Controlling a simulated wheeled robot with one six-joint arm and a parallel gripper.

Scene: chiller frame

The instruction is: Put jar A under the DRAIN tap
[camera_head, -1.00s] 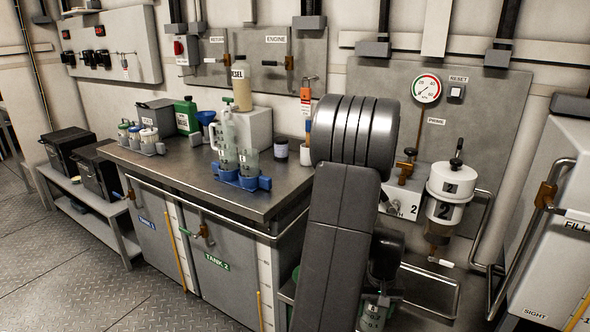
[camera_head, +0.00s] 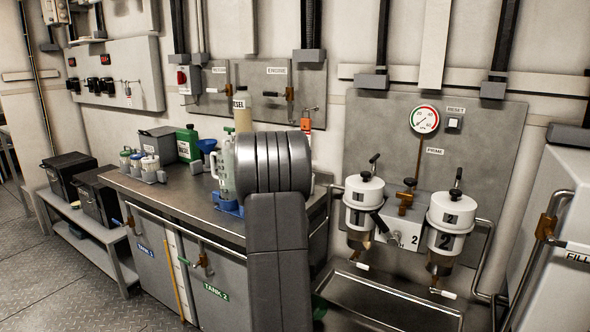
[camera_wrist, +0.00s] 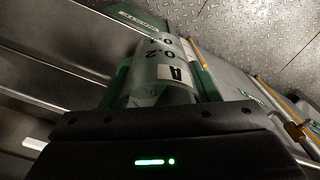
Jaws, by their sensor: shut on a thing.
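Jar A (camera_wrist: 165,72) is a clear jar with volume marks and a white "A" label. In the wrist view it sits between the green fingers of my gripper (camera_wrist: 163,75), which is shut on it. In the head view my arm hides the jar, and only a small green bit shows low beside the arm. No DRAIN label can be read. Two white-topped filter bowls, one (camera_head: 362,205) marked 1 and one (camera_head: 451,222) marked 2, hang on the right wall panel. White-tipped levers (camera_head: 360,266) (camera_head: 442,293) show below them.
A metal tray (camera_head: 395,296) lies below the bowls. The workbench (camera_head: 175,192) at left bears bottles, small jars and a blue holder (camera_head: 227,207). Its front has a rail and tank taps. A bent pipe and a cabinet (camera_head: 560,235) stand at right.

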